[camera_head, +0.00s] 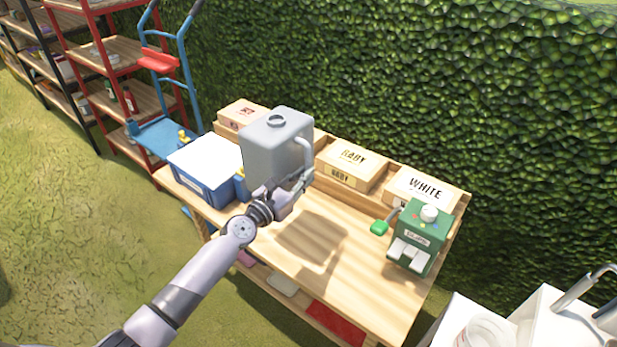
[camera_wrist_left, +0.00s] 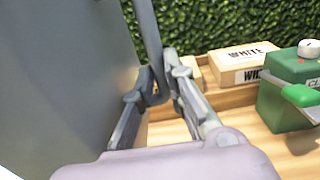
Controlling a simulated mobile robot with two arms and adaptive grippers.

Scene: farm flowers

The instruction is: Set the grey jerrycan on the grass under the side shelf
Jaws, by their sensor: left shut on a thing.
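The grey jerrycan (camera_head: 272,146) is held upright above the wooden table, its shadow falling on the tabletop. My left gripper (camera_head: 296,186) is shut on its handle at the right side. In the left wrist view the jerrycan (camera_wrist_left: 62,75) fills the left side, and the fingers of my left gripper (camera_wrist_left: 160,88) close around the dark handle. The red shelf (camera_head: 112,52) stands at the upper left beside the hedge, with grass (camera_head: 85,215) in front of it. I cannot tell whether this is the side shelf. My right gripper is not in view.
The wooden table (camera_head: 345,245) carries a blue bin (camera_head: 208,178) with a white top, labelled boxes (camera_head: 350,165) along the back and a green machine (camera_head: 418,238) at right. A blue hand truck (camera_head: 168,95) stands behind its left end. White fixtures (camera_head: 550,318) are at lower right.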

